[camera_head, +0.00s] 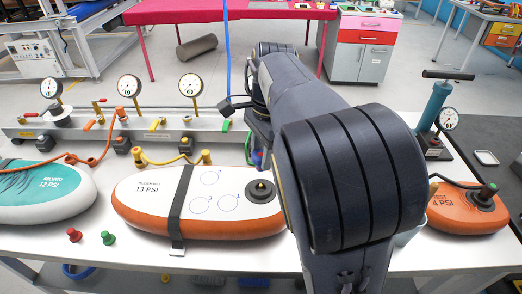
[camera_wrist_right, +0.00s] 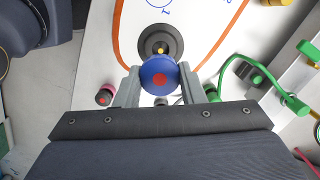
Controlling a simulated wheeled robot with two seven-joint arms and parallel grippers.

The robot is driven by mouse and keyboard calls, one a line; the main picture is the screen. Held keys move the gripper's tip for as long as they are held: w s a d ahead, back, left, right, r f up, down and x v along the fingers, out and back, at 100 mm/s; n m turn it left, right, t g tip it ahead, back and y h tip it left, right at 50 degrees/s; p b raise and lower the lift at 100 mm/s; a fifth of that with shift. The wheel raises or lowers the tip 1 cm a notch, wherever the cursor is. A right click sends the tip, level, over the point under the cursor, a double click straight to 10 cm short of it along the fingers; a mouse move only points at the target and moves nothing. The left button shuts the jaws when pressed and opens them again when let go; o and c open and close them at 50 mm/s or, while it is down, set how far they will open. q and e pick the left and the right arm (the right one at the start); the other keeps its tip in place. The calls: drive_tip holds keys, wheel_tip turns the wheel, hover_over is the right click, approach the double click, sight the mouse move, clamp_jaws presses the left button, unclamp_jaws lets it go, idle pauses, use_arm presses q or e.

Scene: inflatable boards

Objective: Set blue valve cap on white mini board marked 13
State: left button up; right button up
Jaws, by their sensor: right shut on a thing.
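The white mini board (camera_head: 150,200) marked 13 PSI, with an orange side and a dark strap, lies on the bench left of my right arm. Its black round valve (camera_head: 261,190) is at the right end. In the right wrist view the valve (camera_wrist_right: 160,40) has a small yellowish centre. My right gripper (camera_wrist_right: 160,78) is shut on the blue valve cap (camera_wrist_right: 158,76), which has a red spot on top. The cap overlaps the valve's near edge in that view; I cannot tell whether they touch. In the head view my arm hides most of the gripper. My left gripper is out of view.
A teal board (camera_head: 40,200) marked 12 PSI lies left, and an orange board (camera_head: 465,210) right. Red (camera_head: 74,235) and green (camera_head: 108,238) caps stand at the front. A gauge rail (camera_head: 60,131) runs behind. A pump (camera_head: 435,105) stands at the right.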

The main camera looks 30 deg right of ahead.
drive_tip(key=b, duration=0.4)
hover_over(260, 185)
drive_tip(key=shift+d+f, duration=0.2)
drive_tip(key=shift+f, duration=2.65)
drive_tip(key=shift+p, duration=0.3)
drive_tip(key=shift+f+b, duration=1.2)
drive_tip(key=shift+f, duration=0.2)
drive_tip(key=o, duration=1)
drive_tip(key=shift+o, duration=0.2)
drive_tip(key=shift+d+r+p, duration=0.25)
drive_tip(key=shift+r+p, duration=0.2)
drive_tip(key=shift+r, duration=1.55)
drive_tip(key=shift+d+r+p, duration=0.2)
drive_tip(key=shift+r+p, duration=0.2)
drive_tip(key=shift+r, duration=1.55)
